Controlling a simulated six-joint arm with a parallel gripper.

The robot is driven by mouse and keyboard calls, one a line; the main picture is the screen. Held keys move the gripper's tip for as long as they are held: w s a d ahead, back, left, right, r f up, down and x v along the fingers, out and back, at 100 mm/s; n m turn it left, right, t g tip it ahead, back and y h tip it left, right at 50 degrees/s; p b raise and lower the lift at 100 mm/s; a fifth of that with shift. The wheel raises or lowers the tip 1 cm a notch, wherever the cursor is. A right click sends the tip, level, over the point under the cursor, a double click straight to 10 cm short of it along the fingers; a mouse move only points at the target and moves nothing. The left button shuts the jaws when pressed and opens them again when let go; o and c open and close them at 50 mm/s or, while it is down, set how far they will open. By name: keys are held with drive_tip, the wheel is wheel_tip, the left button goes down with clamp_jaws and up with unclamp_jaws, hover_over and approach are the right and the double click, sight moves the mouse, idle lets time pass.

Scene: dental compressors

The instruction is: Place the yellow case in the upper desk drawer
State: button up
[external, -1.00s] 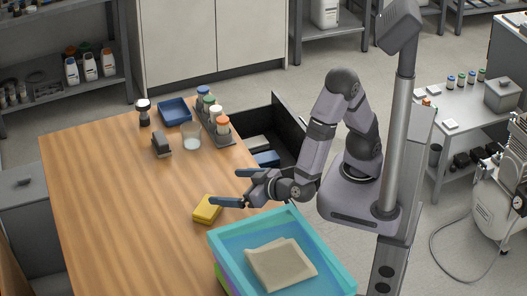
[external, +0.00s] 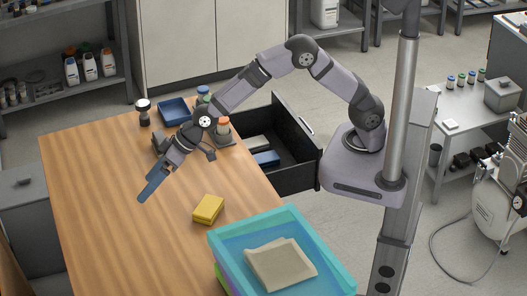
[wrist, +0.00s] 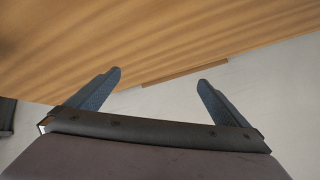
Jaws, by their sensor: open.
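The yellow case (external: 208,209) lies flat on the wooden desk, left of the teal tray. The desk drawer (external: 290,158) is pulled open on the right side of the desk, behind the case in the external view. It holds a pale item and a blue item (external: 266,158). My gripper (external: 150,190) is above the desk, to the left of the case and apart from it, fingers pointing down-left. In the wrist view my gripper (wrist: 158,85) is open and empty, with desk wood and floor beyond. The case does not show there.
A teal tray (external: 347,281) with a beige cloth stands at the desk's front right. The desk's left half is clear.

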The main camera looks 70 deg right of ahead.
drive_tip(key=s+d+f+g+h, duration=0.2)
drive_tip(key=s+g, duration=0.1)
drive_tip(key=s, duration=0.1)
drive_tip(key=m+g+h, duration=0.2)
drive_tip(key=g+h, duration=0.1)
drive_tip(key=h, duration=0.1)
hover_over(206, 208)
drive_tip(key=shift+w+a+f, duration=0.1)
drive_tip(key=shift+a+f, duration=0.1)
drive_tip(key=shift+f, duration=0.45)
drive_tip(key=shift+w+a+f, duration=0.1)
drive_tip(key=shift+a+f, duration=0.05)
drive_tip(key=shift+f, duration=0.45)
drive_tip(key=shift+s+d+m+g, duration=0.2)
drive_tip(key=shift+s+m+g, duration=0.05)
drive_tip(key=shift+m+g, duration=0.05)
drive_tip(key=shift+f, duration=0.15)
drive_tip(key=shift+d+f+p, duration=0.15)
drive_tip(key=shift+f+p, duration=1.4)
drive_tip(key=shift+f, duration=2)
drive_tip(key=c, duration=1.3)
